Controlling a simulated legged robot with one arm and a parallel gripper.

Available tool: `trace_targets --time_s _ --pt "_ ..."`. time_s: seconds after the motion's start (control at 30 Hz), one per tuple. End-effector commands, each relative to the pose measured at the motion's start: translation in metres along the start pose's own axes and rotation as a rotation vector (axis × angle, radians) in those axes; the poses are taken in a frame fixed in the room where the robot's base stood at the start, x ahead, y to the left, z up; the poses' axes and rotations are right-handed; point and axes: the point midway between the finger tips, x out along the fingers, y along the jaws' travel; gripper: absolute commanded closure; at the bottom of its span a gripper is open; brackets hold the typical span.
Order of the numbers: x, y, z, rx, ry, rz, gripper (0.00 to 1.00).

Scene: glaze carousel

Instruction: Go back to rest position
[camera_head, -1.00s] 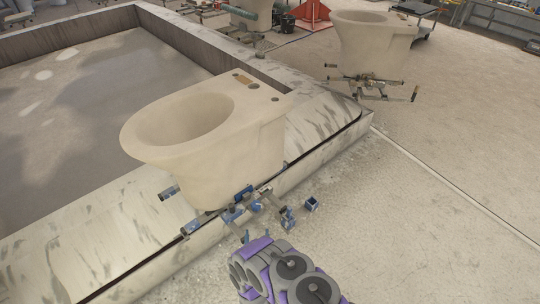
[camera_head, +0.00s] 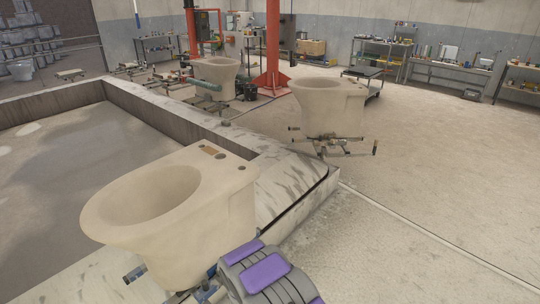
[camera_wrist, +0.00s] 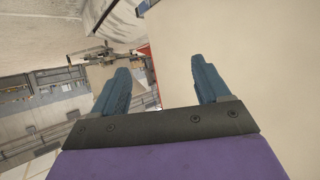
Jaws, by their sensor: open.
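My gripper (camera_wrist: 160,88) shows in the wrist view with its two blue fingers spread apart and nothing between them. In the head view only my purple and grey arm shows at the bottom, and the fingers are out of sight. A beige unglazed toilet bowl (camera_head: 222,212) stands close in front of me on a metal fixture, just left of my arm. A large pale surface fills the right of the wrist view (camera_wrist: 240,40), very near one finger; whether they touch I cannot tell.
A low concrete-walled basin (camera_head: 60,150) lies at the left. A second toilet bowl (camera_head: 325,108) stands on a carrier farther back, and a third (camera_head: 215,76) is behind it. Red posts (camera_head: 273,45) and shelves (camera_head: 455,70) line the back. The floor at right (camera_head: 440,180) is clear.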

Motion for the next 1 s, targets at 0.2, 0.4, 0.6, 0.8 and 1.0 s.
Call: trace_targets --time_s 0.2,0.4,0.6,0.8,1.0 --pt "-0.029 0.028 -0.050 0.023 -0.135 0.023 0.24" --pt "-0.071 0.053 -0.082 0.038 -0.270 0.037 0.24" --pt "-0.126 0.077 -0.107 0.054 -0.405 0.046 0.24" --pt "-0.192 0.100 -0.123 0.067 -0.539 0.052 0.24" --pt "-0.267 0.119 -0.130 0.075 -0.673 0.054 0.24"
